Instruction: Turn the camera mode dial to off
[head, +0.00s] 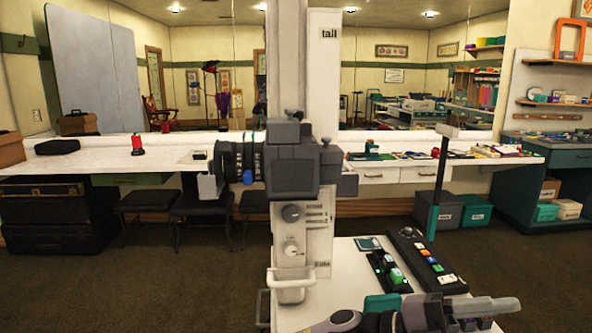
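A dark grey camera (291,172) is mounted on a pale upright column, its ringed lens (240,160) pointing left. Below it, a dark round dial (291,213) and a pale round dial (291,249) sit on the column's front face. Small markings beside them are too small to read, so I cannot tell which one is the mode dial or its setting. A grey, jointed shape at the bottom edge looks like part of my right arm (410,315); its fingertips are not clear. It is below and right of the dials, apart from them. My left gripper is not in view.
A white table (342,260) right of the column holds a black button panel (427,262) and a small green-and-black device (390,272).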

